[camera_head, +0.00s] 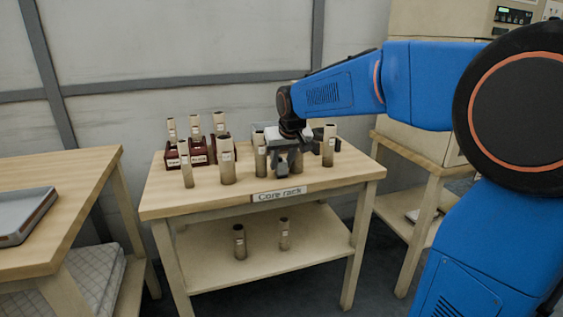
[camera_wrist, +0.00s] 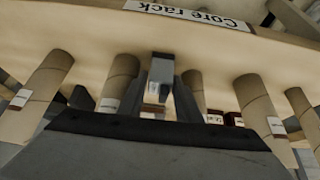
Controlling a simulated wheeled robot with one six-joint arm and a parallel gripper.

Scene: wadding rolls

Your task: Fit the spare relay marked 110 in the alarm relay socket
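My gripper (camera_head: 283,165) hangs low over the front middle of a wooden table, among upright cardboard cores. In the wrist view its grey fingers (camera_wrist: 162,85) stand close together in the middle; a small pale patch with a white mark (camera_wrist: 152,97) shows by them. I cannot tell whether it is held or lies behind, nor how far apart the fingers are. I cannot make out any relay marked 110 or an alarm relay socket in either view. Cores stand left of the gripper (camera_head: 227,165) and right of it (camera_head: 329,148), with white labels.
The table's front label reads "Core rack" (camera_head: 279,195). Dark red holders (camera_head: 198,159) with cores stand back left. Two short cores (camera_head: 239,242) stand on the lower shelf. A grey tray (camera_head: 22,213) lies on the left table. A cabinet with a control panel (camera_head: 514,16) is at right.

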